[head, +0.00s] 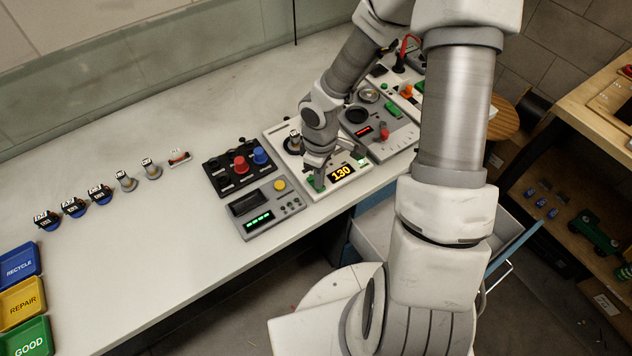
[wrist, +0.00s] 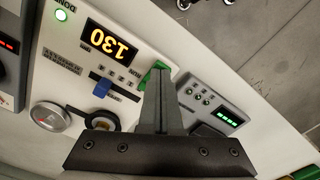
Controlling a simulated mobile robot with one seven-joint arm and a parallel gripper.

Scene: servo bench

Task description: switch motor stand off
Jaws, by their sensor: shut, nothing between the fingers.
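The white unit (head: 350,183) with an amber display reading 130 (head: 341,172) appears to be the motor stand, at the middle of the bench. In the wrist view it has the lit display (wrist: 107,40), a green lamp marked DONE (wrist: 61,15), a blue slider (wrist: 102,87) and a round metal part (wrist: 49,116). A green rocker switch (wrist: 148,76) is at its edge, partly hidden by my fingers. My gripper (wrist: 160,70) is shut and empty, its tips at the green switch. I cannot tell whether they touch it. In the head view my gripper (head: 318,172) points down there.
A grey box with a green display (head: 259,220) and a black box with red and blue knobs (head: 232,176) stand left. A grey unit with a red display (head: 364,131) stands right. Several servos (head: 73,207) and coloured trays (head: 22,302) are far left. A drawer (head: 510,252) is open below.

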